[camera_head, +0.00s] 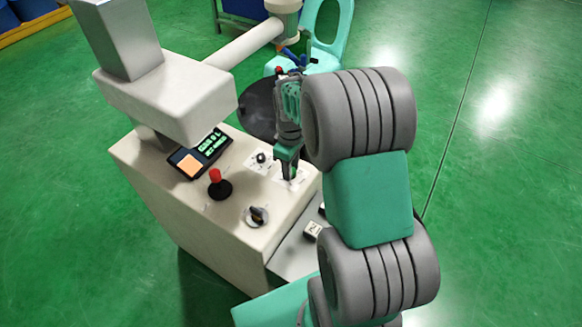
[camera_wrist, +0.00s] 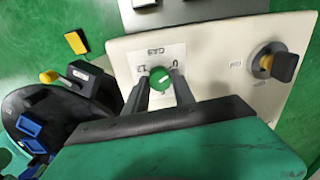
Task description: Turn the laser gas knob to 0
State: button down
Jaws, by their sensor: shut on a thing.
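The gas knob (camera_wrist: 159,79) is a small green disc with a white mark, set on a white label plate (camera_wrist: 152,51) reading GAS, with a 0 and another number beside it, seen upside down. The white mark slants; I cannot tell exactly what it points at. My gripper (camera_wrist: 164,88) has its two grey fingers on either side of the knob, shut on it. In the head view, my gripper (camera_head: 289,174) reaches down onto the right part of the cream machine panel (camera_head: 235,192), and its fingers hide the knob.
A black selector (camera_head: 257,216), a red-topped stick (camera_head: 219,184), a small black knob (camera_head: 261,157) and a display (camera_head: 213,142) are on the same panel. A pale machine head (camera_head: 168,98) overhangs it at left. A teal chair (camera_head: 326,50) stands behind on the green floor.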

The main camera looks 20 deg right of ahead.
jog(key=c, duration=1.1)
grip_release()
jog(key=shift+o, duration=0.2)
notch_tip(320, 180, up, 8)
jog(key=shift+f, duration=0.1)
